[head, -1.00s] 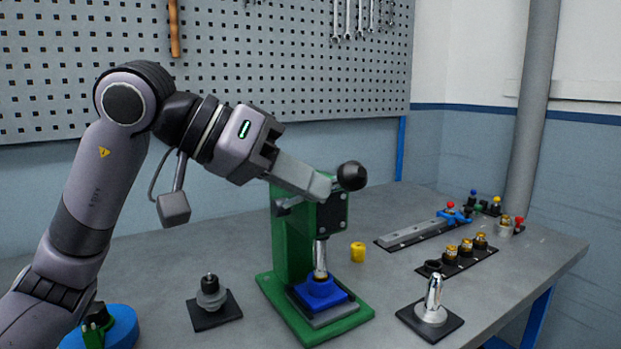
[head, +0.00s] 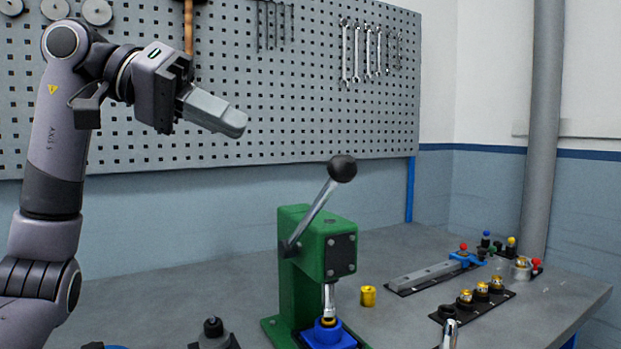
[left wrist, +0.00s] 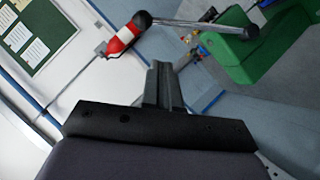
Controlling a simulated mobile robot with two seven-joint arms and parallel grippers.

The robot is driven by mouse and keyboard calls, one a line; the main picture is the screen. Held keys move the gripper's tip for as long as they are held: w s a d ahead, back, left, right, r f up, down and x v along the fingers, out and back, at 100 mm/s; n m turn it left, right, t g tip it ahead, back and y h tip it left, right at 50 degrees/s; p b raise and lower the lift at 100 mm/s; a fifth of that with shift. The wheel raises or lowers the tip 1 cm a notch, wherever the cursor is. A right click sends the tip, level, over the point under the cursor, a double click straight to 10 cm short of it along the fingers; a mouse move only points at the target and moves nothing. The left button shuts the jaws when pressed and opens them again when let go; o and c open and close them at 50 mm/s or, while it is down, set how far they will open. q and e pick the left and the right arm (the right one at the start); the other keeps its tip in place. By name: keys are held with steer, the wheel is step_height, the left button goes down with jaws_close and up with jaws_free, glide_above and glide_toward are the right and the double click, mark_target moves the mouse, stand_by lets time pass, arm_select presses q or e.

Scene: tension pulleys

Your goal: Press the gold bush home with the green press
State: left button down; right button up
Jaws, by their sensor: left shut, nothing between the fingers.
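The green press (head: 312,245) stands on the bench in the head view, and part of it shows at the upper right of the left wrist view (left wrist: 235,45). Its lever with a black ball knob (head: 342,168) points up and to the right. The press ram (head: 329,300) is over a blue fixture (head: 327,335). A gold ring, which looks like the gold bush (head: 328,321), shows between the ram and the fixture; how deep it sits I cannot tell. My left gripper (head: 238,124) is shut and empty, raised up and left of the knob, apart from it. My right gripper is not in view.
A yellow cylinder (head: 368,296) stands right of the press. A rack with several gold-topped parts (head: 482,291) and a grey bar with a blue clamp (head: 430,277) lie further right. A dark holder (head: 213,335) is at the front left. The pegboard (head: 300,90) is behind my left arm.

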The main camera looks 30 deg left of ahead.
arm_select(q)
steer(key=b, duration=0.1)
glide_above(312, 215)
steer(key=s, duration=0.3)
step_height(312, 215, down, 6)
steer(key=shift+s+d+f+b, duration=0.15)
steer(key=shift+d+f+b, duration=0.25)
steer(key=shift+d, duration=0.25)
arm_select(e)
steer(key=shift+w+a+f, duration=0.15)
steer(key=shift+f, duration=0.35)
